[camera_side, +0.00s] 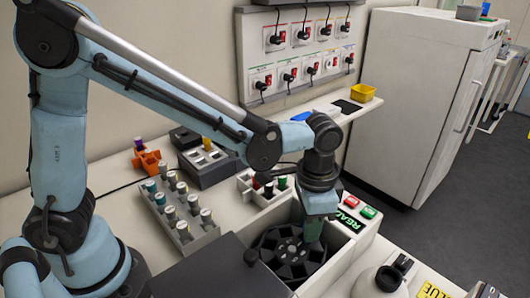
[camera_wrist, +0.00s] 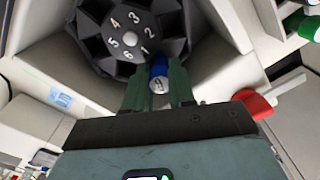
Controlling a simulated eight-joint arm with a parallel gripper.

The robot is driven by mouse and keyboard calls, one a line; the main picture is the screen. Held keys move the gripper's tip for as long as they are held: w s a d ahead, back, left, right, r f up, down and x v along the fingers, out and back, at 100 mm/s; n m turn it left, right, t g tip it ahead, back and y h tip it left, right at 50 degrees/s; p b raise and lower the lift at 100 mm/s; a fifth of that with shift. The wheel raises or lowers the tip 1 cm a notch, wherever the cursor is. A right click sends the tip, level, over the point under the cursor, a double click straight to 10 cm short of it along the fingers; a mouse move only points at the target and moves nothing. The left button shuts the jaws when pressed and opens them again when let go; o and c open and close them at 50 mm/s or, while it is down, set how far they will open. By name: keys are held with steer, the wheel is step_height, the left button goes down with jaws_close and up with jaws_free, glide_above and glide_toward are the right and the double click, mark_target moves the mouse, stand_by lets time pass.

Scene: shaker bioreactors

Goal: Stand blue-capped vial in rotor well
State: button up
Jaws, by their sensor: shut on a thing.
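My gripper (camera_wrist: 159,88) is shut on the blue-capped vial (camera_wrist: 159,70), which shows in the wrist view as a blue part and a pale, marked end between the two green fingers. The black rotor (camera_wrist: 125,34) has a grey hub numbered 1 to 6. The vial is at the rotor's edge, near numbers 1 and 2. I cannot tell whether its lower end is inside a well. In the side view, my gripper (camera_side: 313,232) points down over the right edge of the rotor (camera_side: 272,243), and the vial is hidden.
The rotor sits in a pale open housing with a dark lid (camera_side: 205,270) beside it. A grey rack (camera_side: 205,238) with several capped vials stands to the left. A white rack (camera_side: 246,188) with coloured caps is behind. Red and green buttons (camera_side: 358,206) are on the right.

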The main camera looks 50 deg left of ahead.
steer(key=shift+f, duration=0.2)
steer(key=o, duration=0.8)
steer(key=shift+o, duration=0.4)
steer(key=shift+w+a, duration=0.1)
steer(key=shift+w, duration=0.05)
steer(key=shift+r, duration=3.55)
